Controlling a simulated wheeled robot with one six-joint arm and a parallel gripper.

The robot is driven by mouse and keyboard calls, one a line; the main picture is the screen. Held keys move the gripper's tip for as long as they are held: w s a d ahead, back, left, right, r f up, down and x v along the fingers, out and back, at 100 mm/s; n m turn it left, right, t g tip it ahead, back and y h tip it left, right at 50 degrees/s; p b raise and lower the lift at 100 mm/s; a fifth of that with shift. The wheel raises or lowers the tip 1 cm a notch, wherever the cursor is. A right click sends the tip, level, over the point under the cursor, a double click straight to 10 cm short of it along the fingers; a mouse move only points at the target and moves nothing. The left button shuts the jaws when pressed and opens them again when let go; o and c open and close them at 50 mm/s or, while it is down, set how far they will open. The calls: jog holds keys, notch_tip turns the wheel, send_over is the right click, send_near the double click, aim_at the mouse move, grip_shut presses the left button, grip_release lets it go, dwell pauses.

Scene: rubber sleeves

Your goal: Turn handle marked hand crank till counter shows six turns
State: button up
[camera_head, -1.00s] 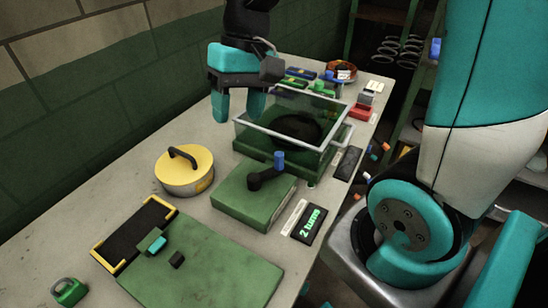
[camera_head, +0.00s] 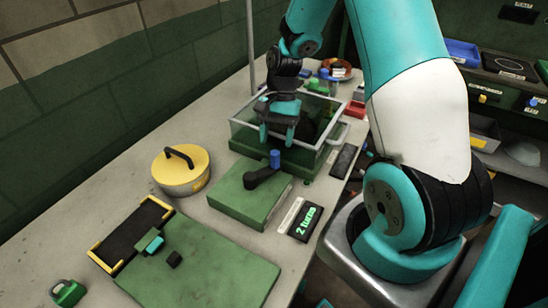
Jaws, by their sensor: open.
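The hand crank is a black arm (camera_head: 261,178) with an upright blue knob (camera_head: 275,159), on top of a green box (camera_head: 243,202). The crank arm points up and to the right in the picture. The counter (camera_head: 306,221) beside the box reads "2 turns" in green. My gripper (camera_head: 278,141) is open and empty, its teal fingers pointing down. In the picture it is just above the blue knob, apart from it; its exact height and depth are hard to tell.
A clear-walled bin (camera_head: 240,133) stands behind the crank box, partly hidden by my gripper. A yellow-lidded round pot (camera_head: 180,172) stands left. A green board (camera_head: 205,265) with a dark yellow-cornered tray (camera_head: 130,232) lies in front. A green padlock-like weight (camera_head: 68,292) sits at the near left.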

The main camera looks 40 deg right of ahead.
aim_at(275, 152)
jog(key=x, duration=0.6)
jog(key=shift+a+f+p, duration=0.1)
jog(key=shift+f+p, duration=0.15)
jog(key=shift+p, duration=0.15)
jog(key=shift+c, duration=0.2)
grip_shut()
